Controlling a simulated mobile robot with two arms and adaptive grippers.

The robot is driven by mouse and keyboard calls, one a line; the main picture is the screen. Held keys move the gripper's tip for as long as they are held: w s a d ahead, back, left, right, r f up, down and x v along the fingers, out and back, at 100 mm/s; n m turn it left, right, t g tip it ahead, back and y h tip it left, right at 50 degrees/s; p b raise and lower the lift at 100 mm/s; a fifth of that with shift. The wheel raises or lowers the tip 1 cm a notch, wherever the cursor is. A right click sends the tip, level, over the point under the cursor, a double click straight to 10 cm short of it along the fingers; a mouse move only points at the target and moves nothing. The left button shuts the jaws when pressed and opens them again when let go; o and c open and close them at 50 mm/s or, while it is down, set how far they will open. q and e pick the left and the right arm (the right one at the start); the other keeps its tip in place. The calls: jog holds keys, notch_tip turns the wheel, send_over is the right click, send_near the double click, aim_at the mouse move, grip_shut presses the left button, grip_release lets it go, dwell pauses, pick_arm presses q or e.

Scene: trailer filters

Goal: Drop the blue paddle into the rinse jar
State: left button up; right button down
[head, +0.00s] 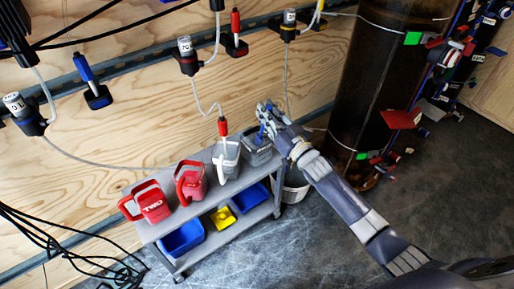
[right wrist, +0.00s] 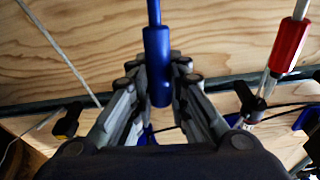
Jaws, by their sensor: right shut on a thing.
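My right gripper (head: 266,112) is shut on the blue paddle (right wrist: 157,65). In the right wrist view its thick blue handle stands upright between the fingers, with a thin rod above it. In the head view a little blue of it shows at the fingers, above the right grey jar (head: 258,155) on the cart. A second grey jar (head: 226,164) stands to its left with a red-handled paddle (head: 222,127) over it. I cannot read which jar is the rinse jar, or tell whether the blue paddle's tip is inside one. My left gripper is not in view.
The grey cart (head: 205,207) also holds two red jugs (head: 151,203) and, below, blue bins (head: 182,238) and a yellow item (head: 223,217). Another blue-handled tool (head: 84,68) hangs on the plywood wall. A dark cylinder (head: 372,85) stands right. Cables lie at lower left.

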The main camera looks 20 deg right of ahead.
jog(key=c, duration=1.5)
grip_release()
jog(key=shift+o, duration=0.2)
jog(key=v, duration=1.2)
